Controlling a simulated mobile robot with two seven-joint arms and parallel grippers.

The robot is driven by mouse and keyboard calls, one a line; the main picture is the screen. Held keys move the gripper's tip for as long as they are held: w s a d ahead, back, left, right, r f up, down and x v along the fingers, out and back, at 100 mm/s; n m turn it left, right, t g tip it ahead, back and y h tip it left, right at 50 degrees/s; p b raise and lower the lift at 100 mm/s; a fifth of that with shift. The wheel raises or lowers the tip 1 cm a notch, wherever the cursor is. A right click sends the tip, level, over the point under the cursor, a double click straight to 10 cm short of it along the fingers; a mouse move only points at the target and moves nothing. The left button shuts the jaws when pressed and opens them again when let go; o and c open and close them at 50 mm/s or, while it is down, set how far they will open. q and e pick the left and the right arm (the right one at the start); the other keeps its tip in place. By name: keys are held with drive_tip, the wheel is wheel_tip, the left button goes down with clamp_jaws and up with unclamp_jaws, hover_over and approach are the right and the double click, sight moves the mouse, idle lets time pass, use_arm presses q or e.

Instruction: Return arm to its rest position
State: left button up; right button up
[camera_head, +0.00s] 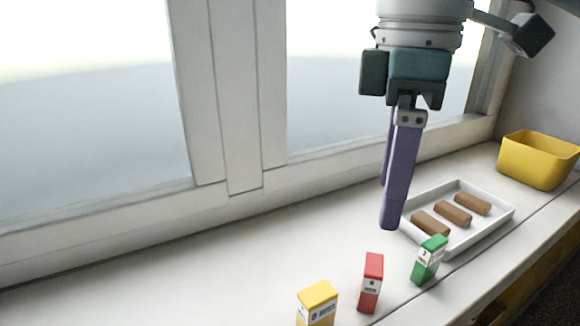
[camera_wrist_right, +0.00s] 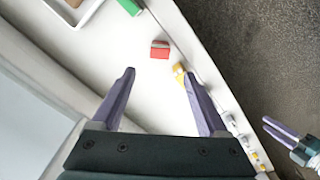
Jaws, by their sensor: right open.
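My right gripper (camera_head: 387,205) hangs fingers down above the white sill, in front of the left end of the white tray. In the right wrist view its two purple fingers (camera_wrist_right: 158,74) are spread apart, with nothing between them. At that view's right edge is another purple-fingered gripper (camera_wrist_right: 280,130), apparently my left one, over the dark floor; its opening is unclear. The left gripper does not show in the head view.
The white tray (camera_head: 484,233) holds brown bars (camera_head: 453,213). Green (camera_head: 428,260), red (camera_head: 371,283) and yellow (camera_head: 318,304) cartons stand in front. A yellow bin (camera_head: 537,163) is at the right. The window frame (camera_head: 235,100) rises behind; the sill's left part is clear.

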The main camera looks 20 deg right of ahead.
drive_tip(key=s+a+f+m+t+y+p, duration=0.2)
drive_tip(key=s+a+y+p, duration=0.1)
drive_tip(key=s+a+p, duration=0.65)
drive_tip(key=s+d+r+m+t+h+p, duration=0.2)
drive_tip(key=s+d+m+h+p, duration=0.15)
drive_tip(key=s+d+m, duration=0.25)
wheel_tip(320, 180, up, 38)
drive_tip(key=p, duration=3.7)
drive_tip(key=shift+s+d+f+y+p, duration=0.15)
drive_tip(key=shift+s+f+y+p, duration=0.1)
drive_tip(key=shift+y+p, duration=0.1)
